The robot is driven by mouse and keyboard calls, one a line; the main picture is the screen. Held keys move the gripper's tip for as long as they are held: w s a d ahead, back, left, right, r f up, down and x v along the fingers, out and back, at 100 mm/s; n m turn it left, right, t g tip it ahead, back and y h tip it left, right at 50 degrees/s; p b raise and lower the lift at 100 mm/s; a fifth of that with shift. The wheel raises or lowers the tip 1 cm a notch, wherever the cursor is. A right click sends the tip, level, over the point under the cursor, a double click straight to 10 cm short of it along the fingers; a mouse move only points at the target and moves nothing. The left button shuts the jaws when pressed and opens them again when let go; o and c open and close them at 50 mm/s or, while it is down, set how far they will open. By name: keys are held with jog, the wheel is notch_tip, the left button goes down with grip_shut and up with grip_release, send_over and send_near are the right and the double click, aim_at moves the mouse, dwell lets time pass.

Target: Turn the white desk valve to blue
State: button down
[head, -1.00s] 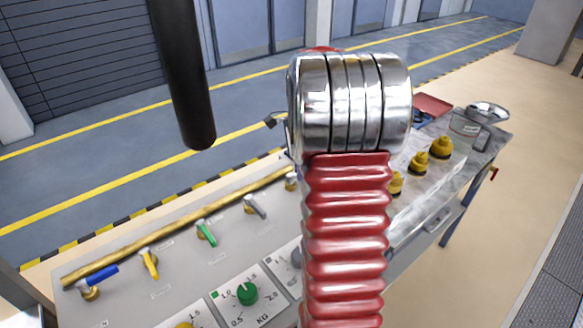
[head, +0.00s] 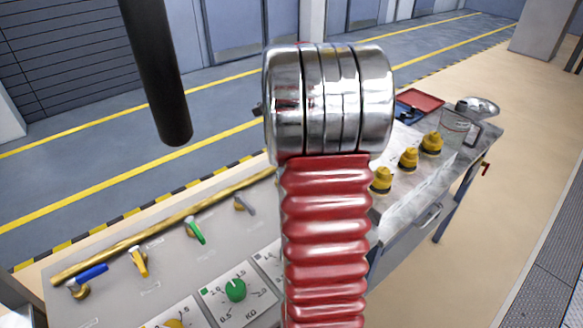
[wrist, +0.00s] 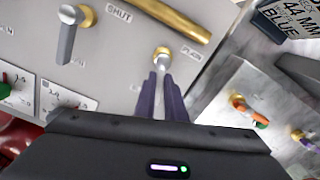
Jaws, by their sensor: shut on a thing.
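The white desk valve (wrist: 162,57) shows in the wrist view as a small pale handle on a brass fitting, just below the brass pipe. My gripper (wrist: 162,88) reaches up to it with two dark fingers close together, shut on its handle. The fingers cover most of the handle, so its exact angle is hard to tell. A small label beside the valve is hard to read. In the head view my red and chrome arm hides the valve and my gripper.
A grey-handled valve (wrist: 68,38) stands left of my fingers, near a SHUT label. Green (head: 195,232), yellow (head: 139,262) and blue (head: 90,274) handled valves line the desk. A panel at right holds an orange-handled valve (wrist: 249,110). A sign (wrist: 292,17) reads BLUE.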

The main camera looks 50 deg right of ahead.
jog(key=shift+a+m, duration=0.25)
jog(key=shift+m, duration=0.7)
jog(key=shift+a+m, duration=0.2)
jog(key=shift+m, duration=0.75)
jog(key=shift+s, duration=0.1)
jog(key=c, duration=1.8)
grip_release()
notch_tip(320, 180, up, 14)
jog(key=shift+f, duration=0.1)
